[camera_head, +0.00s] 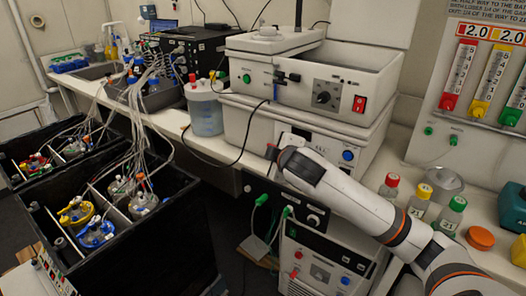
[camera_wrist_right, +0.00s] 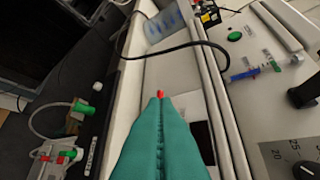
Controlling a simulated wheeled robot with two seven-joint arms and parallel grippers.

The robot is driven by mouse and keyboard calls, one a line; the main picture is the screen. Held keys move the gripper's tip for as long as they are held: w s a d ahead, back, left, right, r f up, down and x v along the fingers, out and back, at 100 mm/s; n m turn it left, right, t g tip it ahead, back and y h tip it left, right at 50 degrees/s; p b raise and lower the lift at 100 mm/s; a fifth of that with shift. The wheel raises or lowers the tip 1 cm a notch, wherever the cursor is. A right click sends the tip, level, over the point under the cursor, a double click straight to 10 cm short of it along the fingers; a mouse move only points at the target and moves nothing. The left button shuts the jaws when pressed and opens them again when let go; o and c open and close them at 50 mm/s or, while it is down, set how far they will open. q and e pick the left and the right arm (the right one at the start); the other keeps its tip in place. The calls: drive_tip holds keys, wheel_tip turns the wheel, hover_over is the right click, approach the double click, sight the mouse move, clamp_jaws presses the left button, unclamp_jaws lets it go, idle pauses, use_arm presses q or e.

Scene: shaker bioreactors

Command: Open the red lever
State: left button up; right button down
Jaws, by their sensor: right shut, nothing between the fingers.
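A small red piece (camera_wrist_right: 161,93), which looks like the lever's tip, shows just past my fingertips in the right wrist view. The rest of it is hidden behind the fingers, and I cannot tell whether they touch it. My right gripper (camera_wrist_right: 160,101) has long teal fingers pressed together and empty, over the white bench or unit edge. In the head view my right arm reaches in from the right, with its wrist in front of the stacked white units (camera_head: 300,116). Its fingers are not clear there. My left gripper is not in view.
A black cable (camera_wrist_right: 185,47) curves across beyond my fingertips. A bottle with blue liquid (camera_head: 206,112) stands left of the white units. Capped bottles (camera_head: 388,187) stand near my right arm. Black boxes with vessels (camera_head: 128,205) fill the left.

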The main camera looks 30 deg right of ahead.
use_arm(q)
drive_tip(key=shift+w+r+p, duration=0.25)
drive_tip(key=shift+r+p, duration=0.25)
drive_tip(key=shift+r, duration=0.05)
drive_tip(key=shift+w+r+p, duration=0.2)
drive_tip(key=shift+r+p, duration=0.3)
use_arm(e)
drive_tip(key=s+d+f+x, duration=0.1)
drive_tip(key=d+x, duration=0.1)
drive_tip(key=x, duration=1.1)
drive_tip(key=shift+d+f, duration=0.15)
drive_tip(key=shift+d, duration=0.05)
